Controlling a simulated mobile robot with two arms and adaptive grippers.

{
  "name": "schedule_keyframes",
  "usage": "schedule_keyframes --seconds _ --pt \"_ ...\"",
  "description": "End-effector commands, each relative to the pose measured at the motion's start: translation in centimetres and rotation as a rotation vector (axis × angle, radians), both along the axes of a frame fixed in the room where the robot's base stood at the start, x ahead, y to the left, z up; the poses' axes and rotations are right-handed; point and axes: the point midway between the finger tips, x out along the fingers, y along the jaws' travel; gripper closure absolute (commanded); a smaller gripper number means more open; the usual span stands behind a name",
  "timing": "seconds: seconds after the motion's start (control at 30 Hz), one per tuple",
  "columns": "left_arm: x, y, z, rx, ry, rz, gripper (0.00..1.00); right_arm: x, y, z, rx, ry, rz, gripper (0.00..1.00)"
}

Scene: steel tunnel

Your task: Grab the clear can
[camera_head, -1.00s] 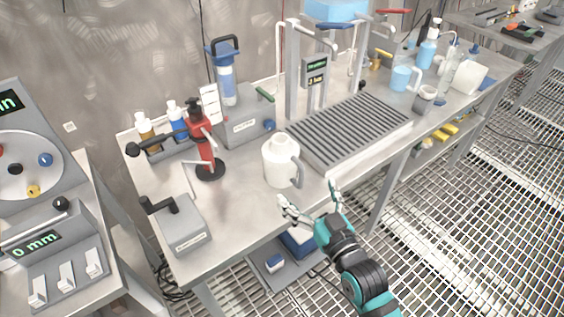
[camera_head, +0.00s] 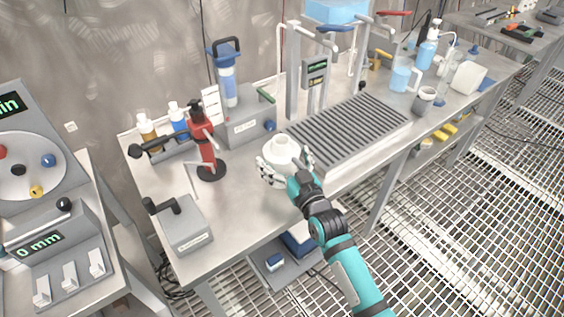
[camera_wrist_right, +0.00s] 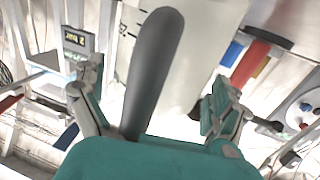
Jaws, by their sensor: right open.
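The clear can (camera_head: 281,146), a whitish jug with a narrow neck, stands upright on the steel bench. My right gripper (camera_head: 284,165) is open in front of it, with one finger to each side of its lower body, which it partly hides. In the right wrist view the can's dark grey handle (camera_wrist_right: 155,65) rises between the open fingers of my right gripper (camera_wrist_right: 155,105), with the pale can body (camera_wrist_right: 200,45) behind. I cannot tell whether the fingers touch it. My left gripper is not in view.
A red stand (camera_head: 206,150) is left of the can and a ribbed drain tray (camera_head: 350,130) is to its right. A grey box with a lever (camera_head: 180,228) sits at the bench's front left. Bare bench lies between this box and the can.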

Motion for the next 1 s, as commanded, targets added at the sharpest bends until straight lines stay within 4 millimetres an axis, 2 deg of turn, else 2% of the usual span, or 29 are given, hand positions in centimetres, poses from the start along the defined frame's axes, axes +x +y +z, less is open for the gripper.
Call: schedule_keyframes --seconds 0.13,0.17,0.57,0.87,1.0 --pt "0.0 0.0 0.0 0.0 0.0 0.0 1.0 0.0 0.0 0.0 0.0 0.0 0.0 0.0" --pt "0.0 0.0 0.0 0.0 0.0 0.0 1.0 0.0 0.0 0.0 0.0 0.0 0.0 0.03" --pt "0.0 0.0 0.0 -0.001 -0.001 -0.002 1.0 -0.1 -0.1 -0.1 0.0 0.001 0.0 0.55" --pt "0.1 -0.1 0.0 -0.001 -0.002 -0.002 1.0 0.0 0.0 0.2 0.0 -0.002 -0.001 0.56" --pt "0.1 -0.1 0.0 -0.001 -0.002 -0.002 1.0 0.0 0.0 1.1 0.001 -0.003 -0.001 0.56"
